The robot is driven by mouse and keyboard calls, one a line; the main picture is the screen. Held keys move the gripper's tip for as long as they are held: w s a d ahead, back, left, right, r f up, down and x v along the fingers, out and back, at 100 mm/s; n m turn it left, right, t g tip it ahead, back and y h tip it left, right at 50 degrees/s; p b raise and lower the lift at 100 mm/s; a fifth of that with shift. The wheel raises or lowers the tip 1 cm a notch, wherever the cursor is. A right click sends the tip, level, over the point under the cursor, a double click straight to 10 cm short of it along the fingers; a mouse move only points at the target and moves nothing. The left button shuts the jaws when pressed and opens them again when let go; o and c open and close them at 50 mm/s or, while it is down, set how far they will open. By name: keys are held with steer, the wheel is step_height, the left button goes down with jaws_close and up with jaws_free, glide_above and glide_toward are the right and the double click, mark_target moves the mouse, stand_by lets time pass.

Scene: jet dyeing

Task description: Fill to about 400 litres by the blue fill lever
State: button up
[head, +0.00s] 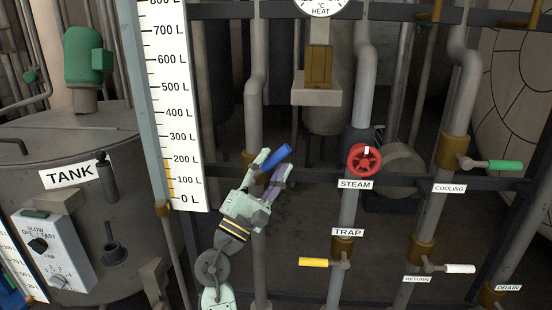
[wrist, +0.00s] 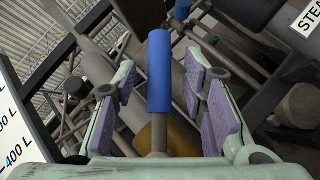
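The blue fill lever (head: 271,157) points up and to the right from a brass valve on a vertical pipe. In the wrist view the blue handle (wrist: 160,72) stands between the two purple-padded fingers. My gripper (head: 274,168) is open around the lever, with a visible gap between handle and pads on both sides. The litre gauge (head: 172,80) is a tall white scale left of my gripper. Its yellow column reaches about the 200 L mark. Part of the gauge also shows in the wrist view (wrist: 14,125).
The red STEAM wheel (head: 364,158) is close on the right. The yellow TRAP lever (head: 313,262), green COOLING lever (head: 490,165) and white RETURN lever (head: 459,269) are further right. The grey tank (head: 80,140) and a control box (head: 52,250) stand at left.

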steer(key=v, duration=0.9)
steer(key=shift+s, duration=0.15)
steer(key=shift+a, duration=0.15)
stand_by(0.6)
